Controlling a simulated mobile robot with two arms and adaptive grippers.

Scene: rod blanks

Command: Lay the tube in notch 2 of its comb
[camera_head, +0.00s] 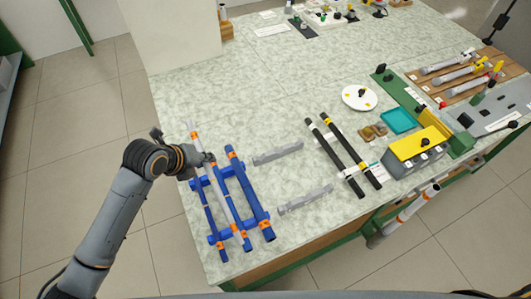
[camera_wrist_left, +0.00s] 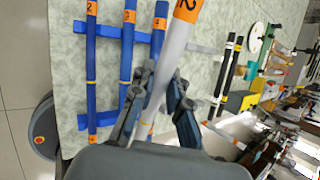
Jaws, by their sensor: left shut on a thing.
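My left gripper (camera_head: 207,160) is shut on a pale grey tube (camera_head: 197,144) with orange bands. The tube slants over the blue rods at the table's left side. In the left wrist view the tube (camera_wrist_left: 174,55), with an orange label 2 at its upper end, passes between the fingers of the left gripper (camera_wrist_left: 158,105). It looks raised above the rods, but the gap is unclear. Two grey comb bars, a far one (camera_head: 278,153) and a near one (camera_head: 305,199), lie empty to the right of the blue set. Their notches are too small to read. My right gripper is not in view.
Several blue rods, one thick (camera_head: 250,195), lie across blue comb bars (camera_head: 217,238). Two black rods (camera_head: 345,155) lie right of the grey bars. Beyond are a white disc (camera_head: 359,97), a teal tray (camera_head: 397,121) and a yellow-topped box (camera_head: 417,143).

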